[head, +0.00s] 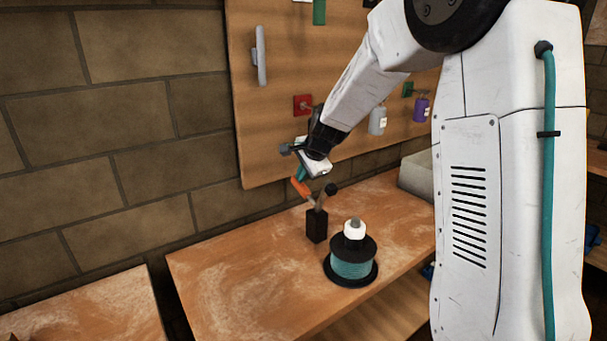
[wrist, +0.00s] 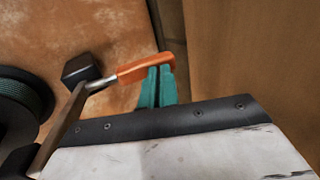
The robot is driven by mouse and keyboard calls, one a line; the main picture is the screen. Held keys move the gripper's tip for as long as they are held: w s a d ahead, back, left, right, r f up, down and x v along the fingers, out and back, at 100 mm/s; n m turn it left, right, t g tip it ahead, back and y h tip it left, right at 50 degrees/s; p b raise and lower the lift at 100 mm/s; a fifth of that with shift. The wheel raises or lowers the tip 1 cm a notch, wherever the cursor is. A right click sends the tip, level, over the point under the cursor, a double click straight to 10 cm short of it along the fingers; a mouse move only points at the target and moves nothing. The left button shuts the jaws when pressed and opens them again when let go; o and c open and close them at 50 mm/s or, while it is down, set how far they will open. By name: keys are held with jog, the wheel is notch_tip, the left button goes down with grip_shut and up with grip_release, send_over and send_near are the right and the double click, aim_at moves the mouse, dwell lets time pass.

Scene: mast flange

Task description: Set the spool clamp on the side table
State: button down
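The spool stands on a dark round base on the wooden bench (head: 225,275). A second wooden top, likely the side table (head: 95,312), is at lower left and bare where visible. My gripper (head: 300,174) is left of and above the spool.
A pegboard (head: 257,115) with hanging items rises behind. A gap separates the two tabletops.

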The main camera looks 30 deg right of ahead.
jog(key=shift+r, duration=0.3)
jog(key=w+a+r+v, duration=0.1)
jog(key=w+v, duration=0.1)
jog(key=v, duration=1.1)
jog(key=shift+w+d+r, duration=0.25)
jog(key=shift+d+r, duration=0.05)
jog(key=shift+r, duration=0.05)
jog(key=s+a+f+n+g, duration=0.1)
jog(key=s+n, duration=0.4)
jog(key=s, duration=0.7)
jog(key=s+a+f+n+g, duration=0.2)
jog(key=s+a+n, duration=0.3)
jog(key=s, duration=0.8)
jog(key=s+a+f+n+g+h, duration=0.1)
jog(key=s+n, duration=0.5)
jog(key=s, duration=0.7)
notch_tip(320, 180, down, 2)
jog(key=shift+a+f+g, duration=0.1)
jog(key=shift+a+g, duration=0.5)
jog(key=shift+a, duration=0.4)
